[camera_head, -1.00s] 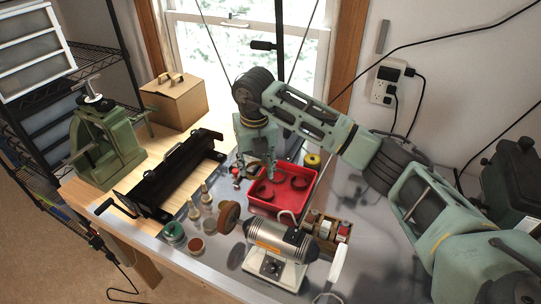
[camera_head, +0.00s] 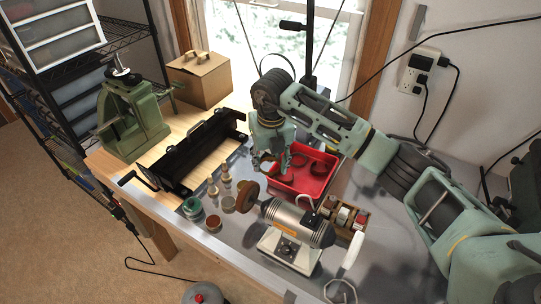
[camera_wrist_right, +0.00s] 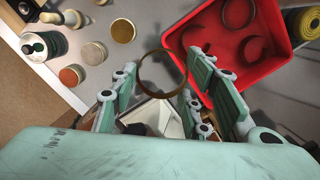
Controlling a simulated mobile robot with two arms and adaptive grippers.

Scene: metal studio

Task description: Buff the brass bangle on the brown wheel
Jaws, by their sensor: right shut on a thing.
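The brass bangle (camera_wrist_right: 162,74) is a thin dark-gold ring between the fingertips of my right gripper (camera_wrist_right: 160,78), which is shut on it. In the head view my right gripper (camera_head: 271,158) hangs over the left back part of the red tray; the bangle is hard to make out there. The brown wheel (camera_head: 246,194) sits on the left end of the bench grinder (camera_head: 299,222), nearer to me than the gripper and apart from it. In the wrist view my fingers partly cover the pale grinder. My left gripper is not in view.
The red tray (camera_head: 321,177) holds several dark rings. Small bottles and tins (camera_head: 213,223) stand left of the wheel. A black metal bender (camera_head: 189,165) lies further left, with a green press (camera_head: 133,120) behind it. A wooden rack (camera_head: 348,216) stands right of the grinder.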

